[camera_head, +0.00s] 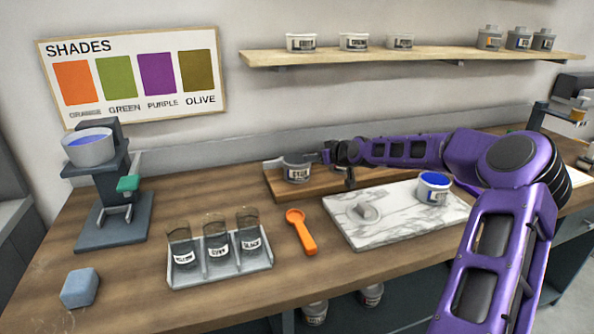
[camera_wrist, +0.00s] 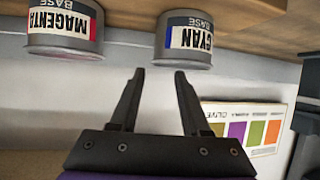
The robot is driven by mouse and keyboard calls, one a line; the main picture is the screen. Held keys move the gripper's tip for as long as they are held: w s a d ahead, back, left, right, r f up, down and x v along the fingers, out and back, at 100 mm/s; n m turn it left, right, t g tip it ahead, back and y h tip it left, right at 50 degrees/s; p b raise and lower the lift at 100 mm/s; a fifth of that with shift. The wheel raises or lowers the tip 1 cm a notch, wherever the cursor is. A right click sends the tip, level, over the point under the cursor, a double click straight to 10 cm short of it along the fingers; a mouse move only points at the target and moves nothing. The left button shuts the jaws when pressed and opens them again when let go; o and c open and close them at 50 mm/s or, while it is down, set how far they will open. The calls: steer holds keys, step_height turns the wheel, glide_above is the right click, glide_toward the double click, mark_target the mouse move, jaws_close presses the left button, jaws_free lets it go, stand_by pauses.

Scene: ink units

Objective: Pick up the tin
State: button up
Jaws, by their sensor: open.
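Two grey tins show upside down in the wrist view: a tin labelled MAGENTA BASE (camera_wrist: 62,48) at upper left and a tin labelled CYAN BASE (camera_wrist: 185,57) at upper middle. My gripper (camera_wrist: 159,80) is open and empty, its fingertips just short of the cyan tin and apart from it. In the head view, a labelled tin (camera_head: 297,174) stands upright on a wooden board (camera_head: 285,193), beside my gripper (camera_head: 325,157). Its label is too small to read surely. My arm may hide another tin there.
A marble slab (camera_head: 400,230) holds an open tin of blue (camera_head: 434,190) and a grey lid-like piece (camera_head: 365,212). An orange scoop (camera_head: 301,232), a rack of jars (camera_head: 221,268), a blue block (camera_head: 80,288) and a dispenser (camera_head: 100,180) stand left. A wall shelf (camera_head: 420,57) holds several tins.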

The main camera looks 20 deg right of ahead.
steer(key=x, duration=0.5)
steer(key=shift+d, duration=0.2)
jaws_close()
stand_by(1.1)
